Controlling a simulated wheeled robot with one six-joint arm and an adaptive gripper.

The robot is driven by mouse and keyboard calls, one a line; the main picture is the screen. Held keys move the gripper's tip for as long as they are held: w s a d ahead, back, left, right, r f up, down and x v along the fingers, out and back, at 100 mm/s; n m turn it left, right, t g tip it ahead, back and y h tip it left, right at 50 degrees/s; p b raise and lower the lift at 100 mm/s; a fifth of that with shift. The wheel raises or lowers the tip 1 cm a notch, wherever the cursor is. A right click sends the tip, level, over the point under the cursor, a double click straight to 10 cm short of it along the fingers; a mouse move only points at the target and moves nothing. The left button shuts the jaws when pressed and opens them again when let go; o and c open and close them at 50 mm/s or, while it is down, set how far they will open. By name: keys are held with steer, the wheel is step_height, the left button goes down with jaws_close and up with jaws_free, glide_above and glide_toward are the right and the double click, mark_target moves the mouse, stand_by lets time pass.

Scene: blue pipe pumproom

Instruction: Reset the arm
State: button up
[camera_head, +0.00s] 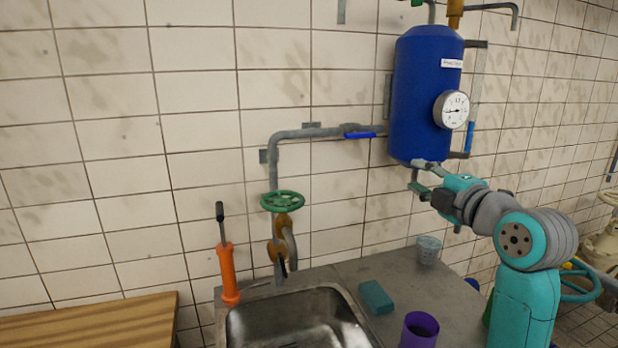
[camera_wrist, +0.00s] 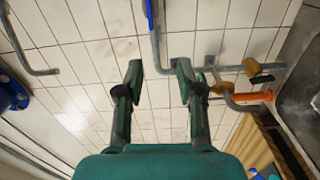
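My gripper (camera_head: 425,180) is at the right in the head view, at the end of my teal and grey arm. It is just below the blue tank on the wall, and whether it touches the pipework there cannot be told. In the wrist view my gripper (camera_wrist: 158,75) has its two dark green fingers wide apart. The arm is bent and reaches left from the right side, above the counter.
The blue tank (camera_head: 417,95) with a gauge (camera_head: 452,109) hangs close to my gripper. A green handwheel (camera_head: 283,201) is on the pipe. A sink (camera_head: 295,318), orange tool (camera_head: 228,274), teal block (camera_head: 376,297), purple cup (camera_head: 419,328) and clear cup (camera_head: 428,250) are below.

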steer(key=s+f+m+h, duration=0.1)
steer(key=s+f+m, duration=0.2)
steer(key=f, duration=0.7)
steer(key=s+f+m+h, duration=0.1)
steer(key=s+f+m, duration=0.2)
steer(key=f, duration=0.6)
steer(key=s+f+m+h, duration=0.1)
steer(key=s+f+m, duration=0.25)
steer(key=f, duration=0.65)
steer(key=s+a+f+m+h, duration=0.1)
steer(key=s+f+m, duration=0.2)
steer(key=s+f, duration=0.55)
steer(key=s+a+f+m+g+h, duration=0.15)
steer(key=s+f, duration=0.25)
steer(key=s, duration=0.5)
steer(key=s+d+f+m, duration=0.1)
steer(key=s+f+m, duration=0.25)
steer(key=s, duration=0.45)
steer(key=s+a+r+m, duration=0.1)
steer(key=s+r+m, duration=0.1)
steer(key=s, duration=1.8)
steer(key=shift+a+m+g, duration=0.2)
steer(key=shift+m+g, duration=0.25)
steer(key=shift+m, duration=0.3)
